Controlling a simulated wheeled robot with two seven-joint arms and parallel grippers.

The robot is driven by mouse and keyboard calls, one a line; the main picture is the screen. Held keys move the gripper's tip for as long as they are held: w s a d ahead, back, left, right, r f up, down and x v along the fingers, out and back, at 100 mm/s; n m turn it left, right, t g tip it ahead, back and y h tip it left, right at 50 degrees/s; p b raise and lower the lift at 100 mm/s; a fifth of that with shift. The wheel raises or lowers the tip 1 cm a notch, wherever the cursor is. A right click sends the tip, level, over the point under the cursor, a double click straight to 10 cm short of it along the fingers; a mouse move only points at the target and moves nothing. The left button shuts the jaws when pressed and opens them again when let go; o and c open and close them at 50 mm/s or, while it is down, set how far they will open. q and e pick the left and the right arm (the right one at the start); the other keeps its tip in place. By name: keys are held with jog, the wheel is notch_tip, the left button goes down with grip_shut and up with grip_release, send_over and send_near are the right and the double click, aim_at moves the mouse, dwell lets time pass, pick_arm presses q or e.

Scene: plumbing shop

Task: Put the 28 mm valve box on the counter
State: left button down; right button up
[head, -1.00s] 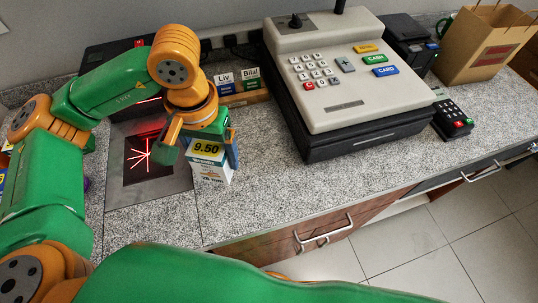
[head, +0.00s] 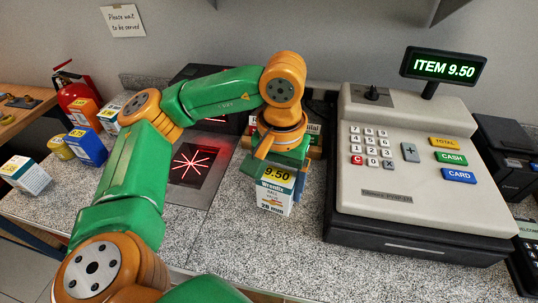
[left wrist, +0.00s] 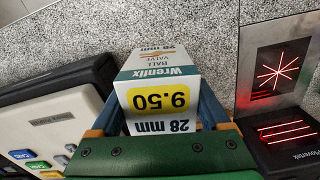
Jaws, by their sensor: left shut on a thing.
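The 28 mm valve box (head: 273,196) is white and blue-green, with "Wrenfix" lettering and a yellow 9.50 label. My left gripper (head: 281,163) is shut on its upper part and holds it upright over the speckled counter (head: 238,232), between the scanner and the cash register. I cannot tell whether its bottom touches the counter. In the left wrist view, the two blue fingers (left wrist: 162,108) lie on either side of the box (left wrist: 160,68). My right gripper is not in view.
The scanner (head: 194,160) shows a red star pattern left of the box. The cash register (head: 405,215) stands close on the right; its display (head: 443,67) reads ITEM 9.50. Several boxes, including a blue one (head: 86,146), and a fire extinguisher (head: 77,99) are at the left.

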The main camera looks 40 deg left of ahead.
pick_arm(q)
jog(key=a+r+n+b, duration=0.2)
jog(key=a+n+b, duration=0.3)
jog(key=n, duration=0.1)
jog(key=w+f, duration=0.3)
jog(key=w, duration=0.1)
jog(key=w+d+f+p, duration=0.1)
jog(key=w+f, duration=0.2)
jog(key=w, duration=0.2)
jog(key=w+f+p, duration=0.1)
jog(key=w+f, duration=0.2)
jog(key=w, duration=0.1)
jog(key=shift+w+d, duration=0.2)
jog(key=shift+d, duration=0.2)
notch_tip(320, 180, down, 4)
jog(key=shift+w+r+p, duration=0.15)
jog(key=shift+r+p, duration=0.1)
jog(key=shift+p, duration=0.7)
jog(key=shift+f, duration=0.4)
grip_release()
jog(key=shift+r, duration=0.1)
jog(key=shift+r, duration=0.1)
